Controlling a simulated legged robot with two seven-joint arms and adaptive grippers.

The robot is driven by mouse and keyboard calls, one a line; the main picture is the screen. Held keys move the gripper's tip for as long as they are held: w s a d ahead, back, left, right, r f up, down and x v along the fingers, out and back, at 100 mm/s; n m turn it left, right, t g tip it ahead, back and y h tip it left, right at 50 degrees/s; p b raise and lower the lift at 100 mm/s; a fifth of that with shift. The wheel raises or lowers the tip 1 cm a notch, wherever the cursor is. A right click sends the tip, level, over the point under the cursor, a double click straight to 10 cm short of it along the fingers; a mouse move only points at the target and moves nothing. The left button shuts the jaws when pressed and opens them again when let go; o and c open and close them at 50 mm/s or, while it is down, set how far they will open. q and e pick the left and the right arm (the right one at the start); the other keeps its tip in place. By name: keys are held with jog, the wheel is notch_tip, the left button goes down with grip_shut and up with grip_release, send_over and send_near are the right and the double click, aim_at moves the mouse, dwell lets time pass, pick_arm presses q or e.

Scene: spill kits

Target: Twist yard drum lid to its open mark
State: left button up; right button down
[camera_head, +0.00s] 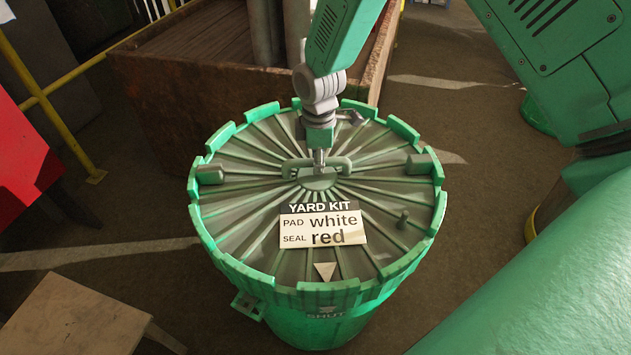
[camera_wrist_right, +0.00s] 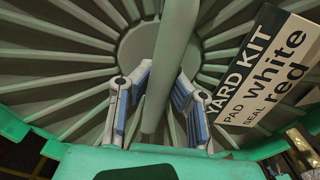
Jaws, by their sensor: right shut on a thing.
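The yard drum (camera_head: 320,336) is a green ribbed drum standing upright on the floor. Its round ribbed lid (camera_head: 376,236) carries a label (camera_head: 323,224) reading "YARD KIT, PAD white, SEAL red". A pale triangle (camera_head: 325,271) near the lid's front edge points toward the word "SHUT" (camera_head: 325,315) on the drum's front. No open mark is readable. My right gripper (camera_head: 318,160) comes down from above and is shut on the lid's central bar handle (camera_head: 341,164). In the wrist view, its fingers (camera_wrist_right: 160,92) lie on both sides of the handle (camera_wrist_right: 172,45). My left gripper does not show.
A brown open crate (camera_head: 170,115) with grey cylinders (camera_head: 263,32) stands behind the drum. A yellow rail (camera_head: 42,95) and a red object (camera_head: 22,155) are at left. A wooden surface (camera_head: 75,318) is at front left. Some floor shows around the drum.

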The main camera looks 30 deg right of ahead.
jog(key=shift+r+n+p, duration=0.15)
jog(key=shift+n+p, duration=0.35)
jog(key=shift+p, duration=0.45)
dwell(1.6)
jog(key=shift+d+n, duration=0.1)
jog(key=shift+n, duration=0.2)
jog(key=shift+n+p, duration=1.15)
jog(key=shift+n, duration=0.35)
jog(key=shift+n, duration=0.3)
jog(key=shift+n+p, duration=0.3)
jog(key=shift+n+p, duration=0.4)
jog(key=shift+n, duration=0.3)
dwell(0.5)
jog(key=shift+n+p, duration=0.65)
jog(key=shift+n, duration=0.15)
dwell(1.0)
